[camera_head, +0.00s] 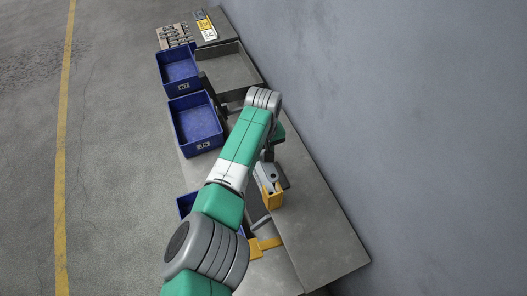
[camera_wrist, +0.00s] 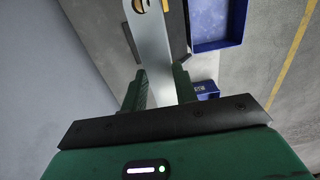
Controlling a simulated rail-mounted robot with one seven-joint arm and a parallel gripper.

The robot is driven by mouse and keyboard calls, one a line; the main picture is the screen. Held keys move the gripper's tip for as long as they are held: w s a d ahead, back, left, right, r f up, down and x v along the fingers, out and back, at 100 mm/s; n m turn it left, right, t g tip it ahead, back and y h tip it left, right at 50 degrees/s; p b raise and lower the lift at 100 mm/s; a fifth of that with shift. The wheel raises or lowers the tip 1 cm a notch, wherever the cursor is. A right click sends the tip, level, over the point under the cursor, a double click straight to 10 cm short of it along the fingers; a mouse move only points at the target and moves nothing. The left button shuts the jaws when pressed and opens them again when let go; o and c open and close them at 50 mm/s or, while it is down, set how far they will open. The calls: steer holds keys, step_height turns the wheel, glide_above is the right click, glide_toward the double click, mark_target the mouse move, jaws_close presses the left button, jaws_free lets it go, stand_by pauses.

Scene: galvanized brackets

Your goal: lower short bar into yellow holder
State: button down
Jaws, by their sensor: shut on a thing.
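My gripper (camera_wrist: 160,82) is shut on the short bar (camera_wrist: 157,50), a flat silver-grey strip with a round hole near its far end. The bar runs up from between the green fingers to the top edge of the wrist view. My arm hides most of the gripper there. I cannot tell whether the bar is inside the holder or above it.
Blue bins (camera_head: 197,138) (camera_head: 178,82) stand along the bench's left edge, and another is partly behind my arm. A grey tray (camera_head: 258,72) lies at the far end, near small metal parts (camera_head: 174,36). Another yellow piece (camera_head: 264,245) is nearer. The bench's right side (camera_head: 325,225) is clear beside the wall.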

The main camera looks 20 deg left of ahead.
steer(key=shift+f+b, duration=3.95)
steer(key=shift+f, duration=0.55)
steer(key=c, duration=1)
jaws_free()
step_height(320, 180, up, 8)
steer(key=shift+f+p, duration=0.1)
steer(key=shift+p, duration=1.15)
